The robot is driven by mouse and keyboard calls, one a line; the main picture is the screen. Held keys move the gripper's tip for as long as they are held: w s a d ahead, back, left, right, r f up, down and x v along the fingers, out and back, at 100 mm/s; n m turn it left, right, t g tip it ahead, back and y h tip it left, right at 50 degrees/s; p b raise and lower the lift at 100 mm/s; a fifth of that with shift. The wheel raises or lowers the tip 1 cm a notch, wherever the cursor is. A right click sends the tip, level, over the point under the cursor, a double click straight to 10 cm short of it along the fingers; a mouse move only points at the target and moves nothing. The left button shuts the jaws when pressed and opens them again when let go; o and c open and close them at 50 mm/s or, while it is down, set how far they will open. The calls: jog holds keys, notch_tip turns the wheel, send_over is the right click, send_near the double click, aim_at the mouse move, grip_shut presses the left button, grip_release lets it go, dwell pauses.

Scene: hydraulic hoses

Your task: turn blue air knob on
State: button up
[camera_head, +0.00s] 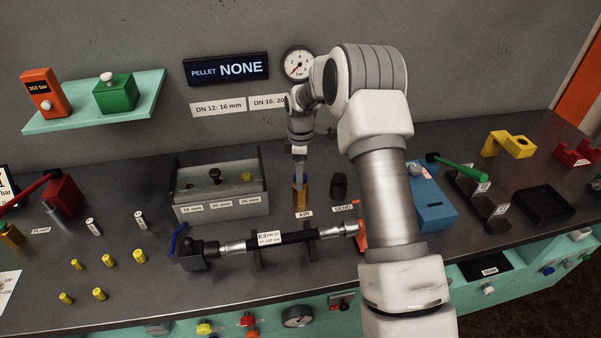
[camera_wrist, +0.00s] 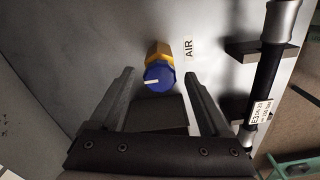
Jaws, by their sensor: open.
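The blue air knob (camera_wrist: 159,77) sits on a brass fitting (camera_wrist: 158,50) beside the AIR label (camera_wrist: 189,48) in the wrist view. A white mark on the knob points left in that view. My gripper (camera_wrist: 160,74) is open, with one dark finger on each side of the knob, and a gap shows on both sides. In the head view my gripper (camera_head: 299,163) points down above the brass fitting (camera_head: 300,198); the knob there is small and partly hidden. I cannot tell its exact height over the knob.
A dark SEND knob (camera_head: 339,185) stands just right of the air fitting. A grey box (camera_head: 220,205) stands to the left. A black hose (camera_head: 290,237) lies on supports in front. A pressure gauge (camera_head: 299,65) hangs on the wall behind.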

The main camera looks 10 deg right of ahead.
jog(key=shift+c, duration=0.2)
grip_shut()
jog(key=shift+m, duration=0.4)
jog(key=m+b, duration=0.1)
jog(key=m, duration=0.2)
jog(key=shift+m+b, duration=0.3)
jog(key=shift+b, duration=0.1)
jog(key=m+b, duration=0.1)
jog(key=m, duration=0.3)
jog(key=shift+m, duration=0.3)
jog(key=m, duration=0.4)
jog(key=shift+b, duration=0.3)
jog(key=m, duration=0.4)
jog(key=shift+m, duration=0.6)
